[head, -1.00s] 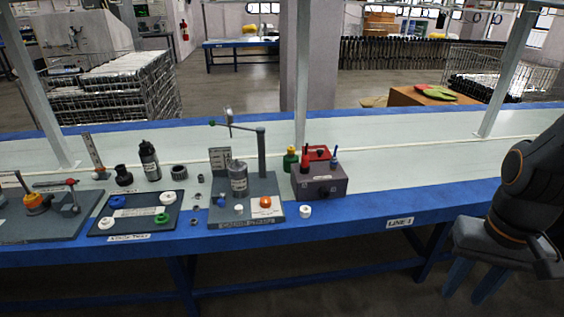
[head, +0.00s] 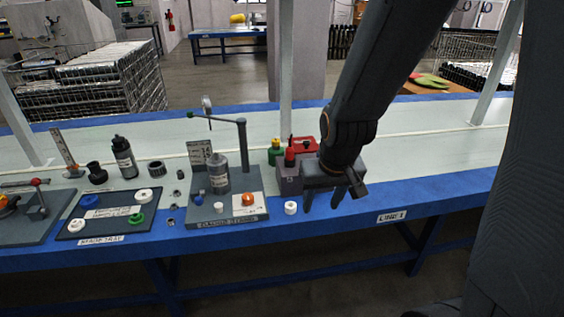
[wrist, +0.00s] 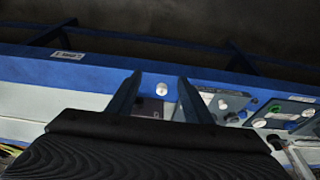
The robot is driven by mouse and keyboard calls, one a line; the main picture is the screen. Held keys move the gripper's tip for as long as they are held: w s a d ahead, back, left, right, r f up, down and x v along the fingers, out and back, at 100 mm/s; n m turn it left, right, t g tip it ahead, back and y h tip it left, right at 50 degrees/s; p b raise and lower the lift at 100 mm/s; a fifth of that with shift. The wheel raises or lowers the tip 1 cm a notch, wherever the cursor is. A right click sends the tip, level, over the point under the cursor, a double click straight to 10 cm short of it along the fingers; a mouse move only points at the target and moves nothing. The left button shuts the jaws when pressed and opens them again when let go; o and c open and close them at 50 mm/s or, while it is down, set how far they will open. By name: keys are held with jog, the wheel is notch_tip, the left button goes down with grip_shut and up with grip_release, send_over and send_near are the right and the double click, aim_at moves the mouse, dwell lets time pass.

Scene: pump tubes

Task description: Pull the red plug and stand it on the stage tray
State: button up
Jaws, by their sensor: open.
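The red plug (head: 290,156) stands upright on the left part of a dark grey-purple box (head: 288,181). The box also shows between my fingers in the wrist view (wrist: 151,107). The plug is not distinguishable there. The stage tray (head: 72,226), a flat dark plate with a front label, lies at the left and holds white, blue and green rings.
A grey fixture (head: 240,190) with a post, grey bottle and orange knob stands between tray and box. A green bottle (head: 275,152) and a red block (head: 305,146) sit near the plug. A white cap (head: 291,207) lies before the box. The bench right of my arm is clear.

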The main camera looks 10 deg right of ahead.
aim_at(291, 154)
jog(key=w+f+t+b, duration=0.2)
jog(key=w+t+b, duration=0.2)
jog(key=w, duration=0.6)
jog(key=w+f+t+b, duration=0.3)
jog(key=w+t+b, duration=0.1)
jog(key=w, duration=0.6)
jog(key=w+f+t+b, duration=0.3)
jog(key=w+t+b, duration=0.1)
jog(key=w, duration=0.6)
jog(key=shift+w+a+t, duration=0.15)
jog(key=shift+w+t, duration=0.1)
jog(key=shift+t, duration=0.35)
jog(key=shift+w+r+t+b, duration=0.2)
jog(key=shift+w+t+b, duration=0.25)
jog(key=shift+t+b, duration=0.2)
jog(key=shift+w+r, duration=0.2)
jog(key=shift+w, duration=3.7)
grip_shut()
jog(key=shift+r, duration=0.7)
